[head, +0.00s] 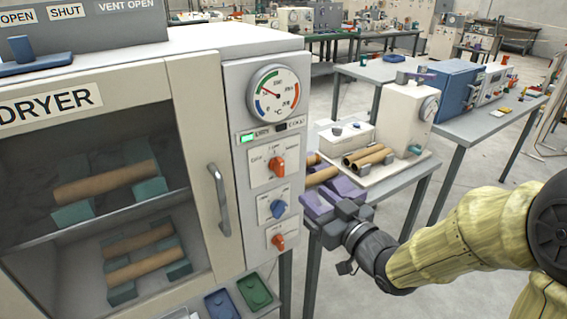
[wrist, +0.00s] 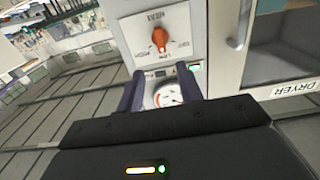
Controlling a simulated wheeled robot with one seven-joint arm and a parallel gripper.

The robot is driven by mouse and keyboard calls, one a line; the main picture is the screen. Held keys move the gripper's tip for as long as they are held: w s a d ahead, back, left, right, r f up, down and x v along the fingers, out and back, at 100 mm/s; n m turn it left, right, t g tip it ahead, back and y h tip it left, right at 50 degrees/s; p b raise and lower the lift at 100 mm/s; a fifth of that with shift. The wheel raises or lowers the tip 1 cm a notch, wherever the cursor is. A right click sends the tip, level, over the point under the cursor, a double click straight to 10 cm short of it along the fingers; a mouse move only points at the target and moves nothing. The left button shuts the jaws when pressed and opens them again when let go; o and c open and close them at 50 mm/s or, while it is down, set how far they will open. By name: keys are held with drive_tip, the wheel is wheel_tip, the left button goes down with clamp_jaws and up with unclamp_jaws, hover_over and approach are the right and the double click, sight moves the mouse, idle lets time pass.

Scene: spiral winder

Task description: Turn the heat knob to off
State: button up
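The dryer (head: 120,150) stands at the left, with a white control panel on its right side. An orange knob (head: 278,167) is the uppermost of three knobs, below the gauge. It also shows upside down in the wrist view (wrist: 160,38), beside a label that seems to read HEAT. Its grip looks close to upright; the small setting labels are too blurred to read surely. My gripper (head: 330,196) is open and empty, right of the panel and apart from it. In the wrist view its two purple fingers (wrist: 161,88) stand apart, with the knob beyond their tips.
A round gauge (head: 273,93), a blue knob (head: 279,209) and a smaller orange knob (head: 279,241) share the panel. The dryer's door handle (head: 218,200) sticks out at the left. A grey table (head: 400,182) with a machine and brown tubes stands behind my gripper.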

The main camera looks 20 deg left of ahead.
sight(282, 169)
drive_tip(key=p+x, duration=0.1)
drive_tip(key=x, duration=1.2)
drive_tip(key=shift+a+f+p, duration=0.1)
drive_tip(key=shift+a+p, duration=0.1)
drive_tip(key=shift+p, duration=0.1)
clamp_jaws()
